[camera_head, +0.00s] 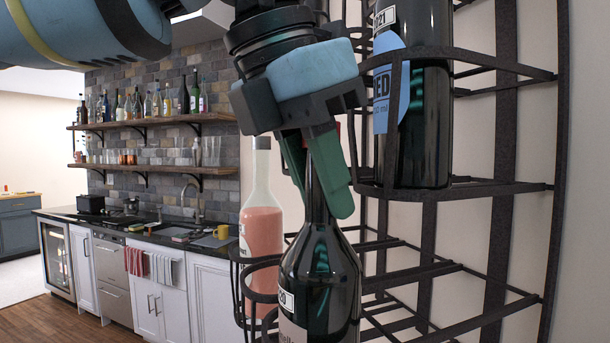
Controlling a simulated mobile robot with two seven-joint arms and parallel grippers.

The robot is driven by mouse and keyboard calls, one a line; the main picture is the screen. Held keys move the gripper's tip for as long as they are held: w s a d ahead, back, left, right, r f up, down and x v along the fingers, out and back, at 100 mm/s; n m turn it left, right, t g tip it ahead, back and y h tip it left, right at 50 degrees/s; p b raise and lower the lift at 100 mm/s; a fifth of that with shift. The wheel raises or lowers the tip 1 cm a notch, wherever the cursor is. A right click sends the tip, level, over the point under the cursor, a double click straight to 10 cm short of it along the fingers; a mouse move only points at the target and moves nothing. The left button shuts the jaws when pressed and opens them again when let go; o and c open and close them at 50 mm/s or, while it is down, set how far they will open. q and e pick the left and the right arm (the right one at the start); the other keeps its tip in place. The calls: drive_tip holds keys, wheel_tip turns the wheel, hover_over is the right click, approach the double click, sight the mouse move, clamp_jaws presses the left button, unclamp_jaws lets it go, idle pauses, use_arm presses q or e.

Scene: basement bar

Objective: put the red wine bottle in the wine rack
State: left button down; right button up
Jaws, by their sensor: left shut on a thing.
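My left gripper (318,172) hangs down from the top of the camera_head view, its green fingers shut on the neck of a dark wine bottle (320,262). The bottle is upright, with a pale label low on its body and its base cut off by the bottom edge. The black metal wine rack (500,188) fills the right side. The held bottle is in front of the rack's lower left part; I cannot tell whether it touches a ring. My right gripper is not in view.
A dark bottle with a blue label (425,120) stands in an upper rack ring at the right. A bottle with pink contents (262,225) stands in a ring behind the held bottle. Shelves of bottles (160,122) and a counter (150,237) are far left.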

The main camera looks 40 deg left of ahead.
use_arm(q)
drive_tip(key=shift+r, duration=0.15)
drive_tip(key=shift+d, duration=0.25)
drive_tip(key=c, duration=1.2)
unclamp_jaws()
drive_tip(key=shift+a+f, duration=0.1)
drive_tip(key=shift+f, duration=0.1)
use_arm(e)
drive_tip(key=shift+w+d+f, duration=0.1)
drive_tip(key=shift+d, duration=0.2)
